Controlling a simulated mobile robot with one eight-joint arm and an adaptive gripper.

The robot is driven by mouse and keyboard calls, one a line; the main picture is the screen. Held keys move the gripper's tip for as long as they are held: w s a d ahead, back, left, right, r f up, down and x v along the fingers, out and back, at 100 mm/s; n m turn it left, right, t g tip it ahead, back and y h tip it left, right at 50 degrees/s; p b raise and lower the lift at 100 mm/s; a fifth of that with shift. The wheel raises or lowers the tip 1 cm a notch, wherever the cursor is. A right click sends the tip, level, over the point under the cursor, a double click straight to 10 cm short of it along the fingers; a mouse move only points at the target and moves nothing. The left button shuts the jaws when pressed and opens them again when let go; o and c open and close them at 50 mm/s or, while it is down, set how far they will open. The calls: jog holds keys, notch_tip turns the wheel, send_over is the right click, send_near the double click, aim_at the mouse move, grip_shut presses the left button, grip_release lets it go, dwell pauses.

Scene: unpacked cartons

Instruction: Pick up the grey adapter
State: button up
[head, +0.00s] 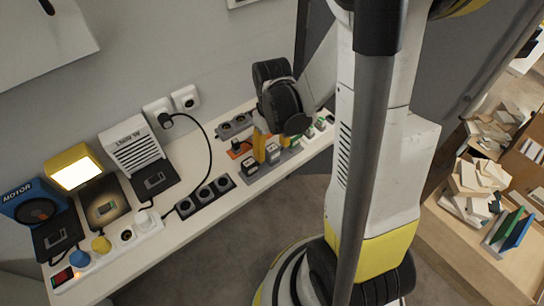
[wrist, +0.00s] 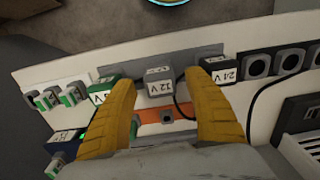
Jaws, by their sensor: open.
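The grey adapter (wrist: 160,82) has a white label reading 12 V and stands on a grey strip on the bench. In the wrist view it lies between the tips of my open gripper (wrist: 162,79), one yellow finger on each side, with a gap at least on the left. Whether the right finger touches it I cannot tell. In the head view the adapter (head: 273,154) is just in front of my gripper (head: 268,148), whose fingers point down.
A 24 V adapter (wrist: 222,72) and a green-sided adapter (wrist: 103,91) stand close on either side. An orange strip (head: 240,149) lies behind. A black socket strip (head: 205,196) and a white power strip (head: 110,250) with plugs lie further left. Cables cross the bench.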

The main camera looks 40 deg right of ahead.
aim_at(272, 148)
jog(key=shift+f, duration=0.6)
jog(key=shift+r, duration=0.1)
grip_shut()
notch_tip(272, 148, up, 4)
jog(key=p, duration=0.2)
jog(key=shift+r+p, duration=0.2)
jog(key=shift+p, duration=0.15)
jog(key=s+d+r+p, duration=0.4)
jog(key=s+d+r, duration=0.1)
jog(key=d, duration=0.5)
jog(key=shift+s+r, duration=0.3)
jog(key=shift+r, duration=0.5)
